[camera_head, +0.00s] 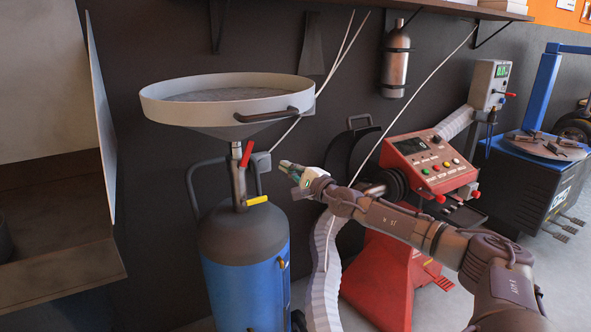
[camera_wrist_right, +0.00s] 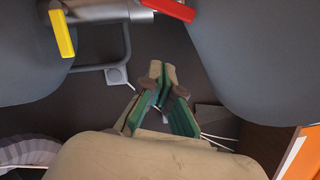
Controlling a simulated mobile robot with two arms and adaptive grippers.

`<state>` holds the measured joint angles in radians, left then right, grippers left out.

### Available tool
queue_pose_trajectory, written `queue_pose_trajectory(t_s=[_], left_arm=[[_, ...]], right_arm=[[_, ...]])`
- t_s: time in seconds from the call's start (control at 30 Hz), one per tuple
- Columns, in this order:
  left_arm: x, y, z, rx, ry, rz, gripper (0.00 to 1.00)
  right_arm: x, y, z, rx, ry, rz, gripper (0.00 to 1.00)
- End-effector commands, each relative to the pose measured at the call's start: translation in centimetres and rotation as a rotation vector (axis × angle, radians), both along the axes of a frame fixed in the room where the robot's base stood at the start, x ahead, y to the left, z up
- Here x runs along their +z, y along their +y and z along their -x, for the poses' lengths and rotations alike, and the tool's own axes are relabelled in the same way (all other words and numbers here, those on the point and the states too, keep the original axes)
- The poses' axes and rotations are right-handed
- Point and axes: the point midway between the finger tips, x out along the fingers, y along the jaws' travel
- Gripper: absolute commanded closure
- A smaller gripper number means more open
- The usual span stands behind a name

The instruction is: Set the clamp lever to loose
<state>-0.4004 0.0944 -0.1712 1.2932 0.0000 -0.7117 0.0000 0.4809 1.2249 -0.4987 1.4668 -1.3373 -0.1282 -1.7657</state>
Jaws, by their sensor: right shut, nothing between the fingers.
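The oil drainer has a red lever (camera_head: 247,153) on the upright tube under its bowl and a yellow lever (camera_head: 257,200) lower, at the top of the tank. Which one is the clamp lever I cannot tell for sure. The red lever stands steeply, slightly tilted; the yellow one lies nearly level. In the right wrist view the red lever (camera_wrist_right: 170,9) is at the top edge and the yellow lever (camera_wrist_right: 62,33) at the upper left. My right gripper (camera_head: 284,167) is shut and empty, to the right of both levers and apart from them. My left gripper is out of view.
The wide grey bowl (camera_head: 165,112) overhangs the levers, with a dark handle (camera_head: 266,115) on its rim. The blue tank (camera_head: 250,280) stands below. A red machine (camera_head: 428,165) with a ribbed hose is behind my right arm. A cabinet (camera_head: 60,185) stands at the left.

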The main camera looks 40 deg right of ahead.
Motion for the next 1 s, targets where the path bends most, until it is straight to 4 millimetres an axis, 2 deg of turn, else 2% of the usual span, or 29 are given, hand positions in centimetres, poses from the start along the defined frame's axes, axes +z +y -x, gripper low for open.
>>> queue_pose_trajectory(t_s=[0.1,0.3,0.93,1.0], left_arm=[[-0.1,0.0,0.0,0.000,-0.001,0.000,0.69],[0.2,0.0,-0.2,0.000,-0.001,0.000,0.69],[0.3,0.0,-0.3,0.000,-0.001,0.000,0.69],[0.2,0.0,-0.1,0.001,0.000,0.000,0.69]], right_arm=[[-0.4,0.0,1.6,0.000,0.004,0.004,1.00],[-0.3,0.1,2.8,0.001,0.000,-0.001,1.00],[-0.3,0.1,2.9,0.001,-0.001,-0.002,1.00],[-0.9,0.2,2.9,0.001,0.003,-0.033,1.00]])
